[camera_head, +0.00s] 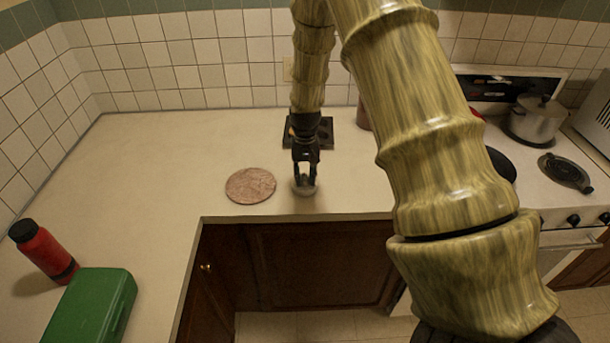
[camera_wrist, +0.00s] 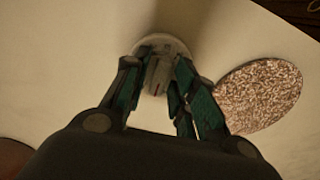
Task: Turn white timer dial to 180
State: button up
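The white timer (camera_head: 304,188) stands on the counter near its front edge, below my gripper. In the wrist view the timer (camera_wrist: 160,45) is a pale round disc with a raised grey dial grip (camera_wrist: 158,75) bearing a small reddish mark. My gripper (camera_head: 305,178) points down over it, with its fingertips at the dial. In the wrist view my gripper (camera_wrist: 160,75) has a finger on each side of the dial grip, set apart. Whether either finger touches the grip is unclear. The fingers hide parts of the timer's rim, and I cannot read any numbers.
A round reddish-brown speckled mat (camera_head: 250,186) lies close to the timer's left. A dark square object (camera_head: 322,134) lies behind my gripper. A red bottle (camera_head: 45,252) and green box (camera_head: 90,308) are at left. A stove with a pot (camera_head: 537,120) is at right.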

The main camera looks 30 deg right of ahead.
aim_at(305, 178)
grip_shut()
jog(key=shift+m, duration=0.9)
dwell(1.2)
jog(key=shift+o, duration=2.1)
grip_release()
notch_tip(305, 178, up, 12)
